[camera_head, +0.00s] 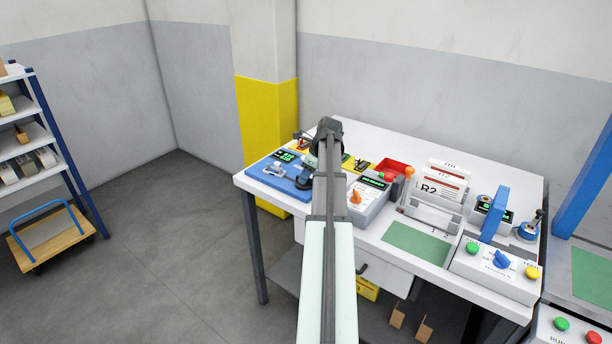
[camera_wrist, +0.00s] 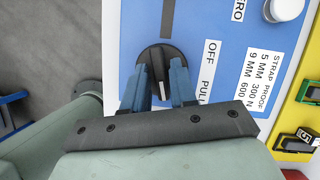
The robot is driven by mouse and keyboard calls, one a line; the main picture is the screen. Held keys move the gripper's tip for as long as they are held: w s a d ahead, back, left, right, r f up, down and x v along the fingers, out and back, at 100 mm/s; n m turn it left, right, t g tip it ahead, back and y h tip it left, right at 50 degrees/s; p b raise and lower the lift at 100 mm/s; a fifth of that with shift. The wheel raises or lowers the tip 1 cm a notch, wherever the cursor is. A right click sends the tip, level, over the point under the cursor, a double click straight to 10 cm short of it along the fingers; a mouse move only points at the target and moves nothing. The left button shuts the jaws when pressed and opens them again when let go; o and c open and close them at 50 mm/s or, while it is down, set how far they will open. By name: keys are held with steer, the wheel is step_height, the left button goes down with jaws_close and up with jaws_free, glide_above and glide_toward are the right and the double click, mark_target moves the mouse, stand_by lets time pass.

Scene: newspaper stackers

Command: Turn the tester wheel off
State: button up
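The tester (camera_head: 287,181) is a blue-topped box with a green-lit display, at the left end of the white bench. In the wrist view, its panel (camera_wrist: 226,22) bears a round black wheel (camera_wrist: 160,52) with a raised grip and a white mark at its lower end. The mark points down in the picture. The words OFF and PULL stand to the wheel's right. My gripper (camera_wrist: 160,72) has its blue fingers on either side of the grip, partly hiding the wheel. I cannot tell whether both fingers press on it. In the head view my arm hides part of the tester.
A grey box (camera_head: 369,201) with an orange knob stands close to the right of my arm. A red bin (camera_head: 394,167), a rack with cards (camera_head: 442,188) and a button box (camera_head: 494,268) stand further right. A green mat (camera_head: 416,244) lies at the front edge.

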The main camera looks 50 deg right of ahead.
jaws_close()
steer(key=shift+n, duration=0.3)
steer(key=n, duration=0.1)
steer(key=n+y, duration=0.1)
steer(key=shift+w+d+n, duration=0.1)
steer(key=shift+d+n, duration=0.1)
steer(key=shift+n, duration=0.1)
steer(key=n+g+y, duration=0.1)
steer(key=n, duration=0.2)
steer(key=shift+w+n, duration=0.1)
steer(key=shift+n, duration=0.3)
steer(key=n+g, duration=0.1)
steer(key=n, duration=0.2)
steer(key=shift+g+y, duration=0.3)
steer(key=shift+y, duration=0.1)
steer(key=shift+w+n+g, duration=0.1)
steer(key=shift+n+g, duration=0.5)
steer(key=shift+n, duration=1.5)
